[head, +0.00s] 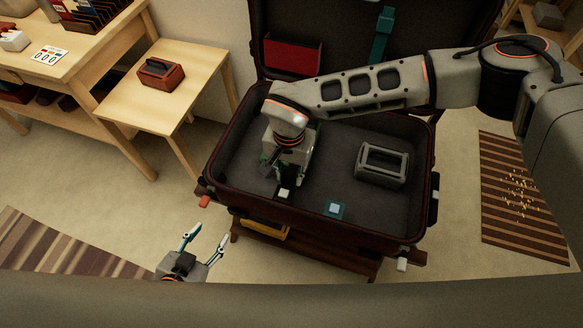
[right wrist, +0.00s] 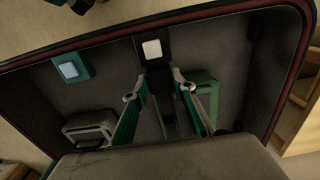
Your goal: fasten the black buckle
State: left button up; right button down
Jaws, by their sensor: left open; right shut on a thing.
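The open suitcase (head: 328,222) stands on a low wooden stand. A black buckle piece with a white square (head: 284,194) sits at its near inner wall; it also shows in the right wrist view (right wrist: 154,50). A teal piece with a pale blue square (head: 335,210) is to its right. My right gripper (head: 274,172) reaches down inside the suitcase, just behind the black piece. In the right wrist view its teal fingers (right wrist: 158,92) are on either side of a dark strap-like piece; the contact is unclear. My left gripper (head: 205,240) is open and empty, outside the suitcase at the lower left.
A grey case with a handle (head: 383,164) lies at the right in the suitcase. A green box (right wrist: 203,92) is beside my right fingers. The raised lid (head: 345,65) carries a red pocket (head: 292,57) and a teal strap (head: 382,36). A small table (head: 140,108) stands to the left.

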aim_at(289, 178)
jog(key=shift+s+f, duration=0.15)
jog(key=shift+s, duration=0.15)
jog(key=c, duration=1.6)
grip_release()
jog(key=shift+a, duration=0.1)
jog(key=shift+c, duration=0.2)
jog(key=shift+w+r, duration=0.15)
jog(key=shift+r, duration=0.2)
notch_tip(289, 178, up, 11)
jog(key=shift+r, duration=0.2)
